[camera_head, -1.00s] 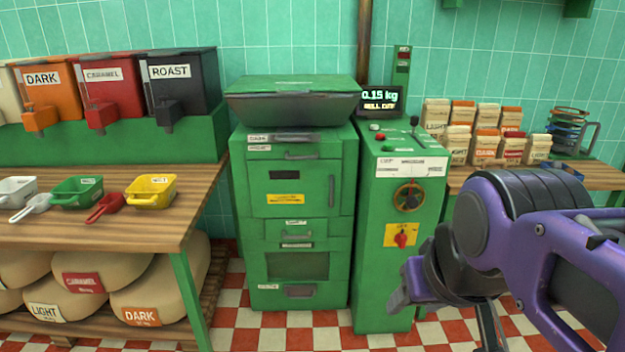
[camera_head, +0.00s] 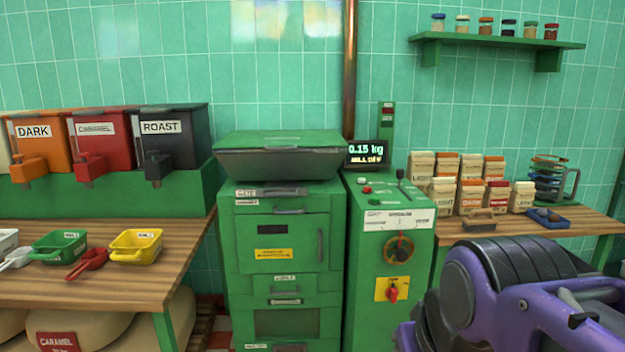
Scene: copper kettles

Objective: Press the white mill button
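The white button (camera_head: 362,181) is a small pale knob on the sloped top of the green mill control cabinet (camera_head: 365,310), just behind a red button (camera_head: 367,190). Nothing touches it. A display (camera_head: 368,154) behind the buttons reads 0.15 kg, with a less clear second line that starts with "MILL". My purple arm fills the lower right, in front of and to the right of the cabinet. My gripper's fingertips are below the picture's edge, so their state does not show.
A black lever (camera_head: 401,178) stands on the cabinet top, right of the buttons. A green hopper machine (camera_head: 282,220) stands left. A wooden counter (camera_head: 570,222) with bags is right.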

